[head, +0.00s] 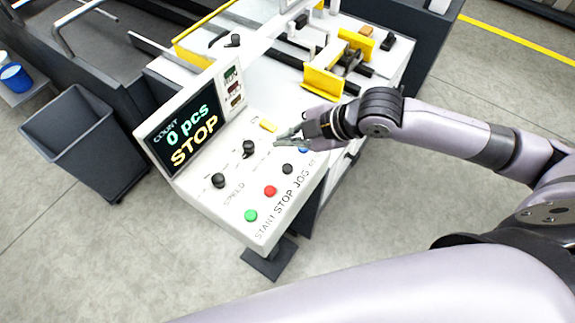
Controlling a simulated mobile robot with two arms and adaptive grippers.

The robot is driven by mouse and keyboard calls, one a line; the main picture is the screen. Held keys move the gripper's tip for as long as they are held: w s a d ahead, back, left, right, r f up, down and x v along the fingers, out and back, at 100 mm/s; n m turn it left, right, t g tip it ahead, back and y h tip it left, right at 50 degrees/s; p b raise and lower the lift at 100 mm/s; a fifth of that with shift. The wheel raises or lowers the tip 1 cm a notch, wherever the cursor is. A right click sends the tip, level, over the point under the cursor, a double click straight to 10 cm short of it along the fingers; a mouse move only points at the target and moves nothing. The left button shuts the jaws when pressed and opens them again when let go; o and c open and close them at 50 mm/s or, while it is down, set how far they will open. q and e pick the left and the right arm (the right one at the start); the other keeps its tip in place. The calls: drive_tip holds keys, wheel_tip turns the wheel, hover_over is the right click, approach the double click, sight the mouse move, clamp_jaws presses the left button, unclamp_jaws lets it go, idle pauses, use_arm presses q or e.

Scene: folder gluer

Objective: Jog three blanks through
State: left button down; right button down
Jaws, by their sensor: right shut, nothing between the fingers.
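The control panel (215,178) is a white sloped console. Its display (185,128) reads COUNT 0 pcs and STOP. Along its near edge are a green START button (251,215), a red STOP button (270,191), a black JOG button (288,169) and a blue button (304,149), partly hidden by my gripper. Two black knobs sit behind them, the nearer one (218,181) by the word SPEED. My right gripper (284,140) is shut and empty above the panel's right part, beyond the JOG button; contact cannot be told. My left gripper is out of view. No blanks can be made out.
The folder gluer (265,75) with yellow guides (322,82) stands behind the panel. A yellow piece (268,126) lies on the panel near my fingertips. A dark bin (85,140) and a blue cup (14,77) are at left. The floor in front is clear.

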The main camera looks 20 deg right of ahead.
drive_tip(key=shift+a, duration=0.1)
drive_tip(key=b, duration=0.7)
hover_over(287, 171)
wheel_tip(287, 171, down, 8)
drive_tip(key=shift+r, duration=0.1)
drive_tip(key=shift+f+b, duration=0.4)
drive_tip(key=shift+f, duration=0.1)
drive_tip(key=shift+f, duration=0.15)
idle(0.7)
drive_tip(key=shift+f, duration=0.25)
